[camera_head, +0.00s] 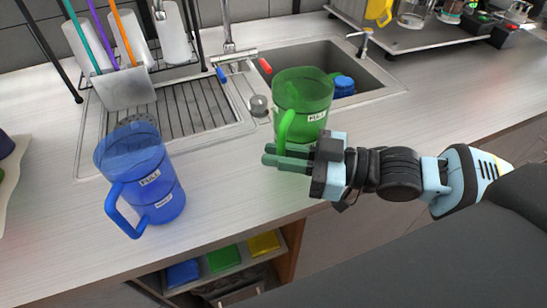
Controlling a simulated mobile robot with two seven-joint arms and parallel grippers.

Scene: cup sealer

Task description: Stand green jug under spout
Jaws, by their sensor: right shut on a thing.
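The green jug (304,99) is a see-through jug with a white label, upright at the front of the sink, with its handle toward me. My right gripper (279,156) is shut on its handle. I cannot tell whether the jug's base touches the counter. A tap spout (227,28) rises behind the sink, back and left of the jug; the jug is apart from it. My left gripper is not in view.
A blue jug (146,177) stands on the counter (228,190) at the left. The sink basin (372,88) holds a blue object. A drainer (192,108) lies left of the green jug. A raised shelf (405,36) with small items is at the back right.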

